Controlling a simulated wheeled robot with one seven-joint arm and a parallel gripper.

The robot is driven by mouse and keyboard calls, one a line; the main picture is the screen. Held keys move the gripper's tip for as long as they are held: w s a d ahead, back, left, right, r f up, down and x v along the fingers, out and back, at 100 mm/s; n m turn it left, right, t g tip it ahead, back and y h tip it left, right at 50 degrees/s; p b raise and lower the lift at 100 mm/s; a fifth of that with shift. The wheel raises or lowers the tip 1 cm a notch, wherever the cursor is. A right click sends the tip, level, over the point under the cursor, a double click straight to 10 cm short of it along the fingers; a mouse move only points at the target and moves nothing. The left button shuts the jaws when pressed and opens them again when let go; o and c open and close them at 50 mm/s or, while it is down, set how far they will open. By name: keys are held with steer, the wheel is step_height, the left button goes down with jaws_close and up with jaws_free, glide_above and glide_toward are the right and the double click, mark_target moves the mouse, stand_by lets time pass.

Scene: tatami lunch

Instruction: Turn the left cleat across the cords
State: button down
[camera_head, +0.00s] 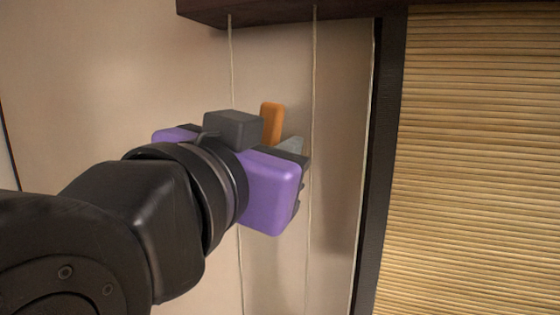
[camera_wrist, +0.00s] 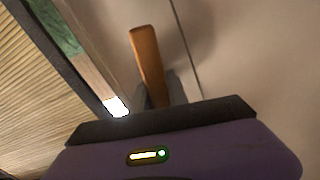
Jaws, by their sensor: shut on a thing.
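The orange wooden cleat (camera_head: 272,122) stands nearly upright in the head view, its upper part showing above my gripper (camera_head: 290,148). In the wrist view the cleat (camera_wrist: 147,58) leans slightly and its lower end is between the grey fingers of my gripper (camera_wrist: 165,92). My gripper is shut on it. A left cord (camera_head: 231,70) and a right cord (camera_head: 314,75) hang down the wall, with the cleat between them in the head view. One cord (camera_wrist: 184,40) shows beside the cleat in the wrist view. The cleat's mount is hidden by my gripper.
A dark wooden ledge (camera_head: 270,12) runs above. A dark post (camera_head: 382,150) and a slatted bamboo blind (camera_head: 480,150) stand to the right. Another thin pale cord or line (camera_head: 371,110) runs beside the post. The beige wall (camera_head: 110,80) at left is bare.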

steer(key=shift+s+d+f+m+b, duration=0.15)
steer(key=shift+f+m+b, duration=0.1)
steer(key=shift+m+b, duration=2.15)
steer(key=shift+w+d+f+m+b, duration=0.1)
steer(key=shift+d+f+m+b, duration=0.1)
steer(key=shift+m+b, duration=2.2)
steer(key=shift+s+d+f+m+b, duration=0.1)
steer(key=shift+f+m+b, duration=0.15)
steer(key=shift+m+b, duration=2.15)
steer(key=shift+m+p, duration=0.55)
steer(key=shift+m, duration=0.25)
steer(key=c, duration=1.3)
jaws_free()
steer(key=b+v, duration=0.1)
steer(key=v, duration=0.6)
steer(key=shift+s+a+r, duration=0.1)
steer(key=shift+s, duration=0.3)
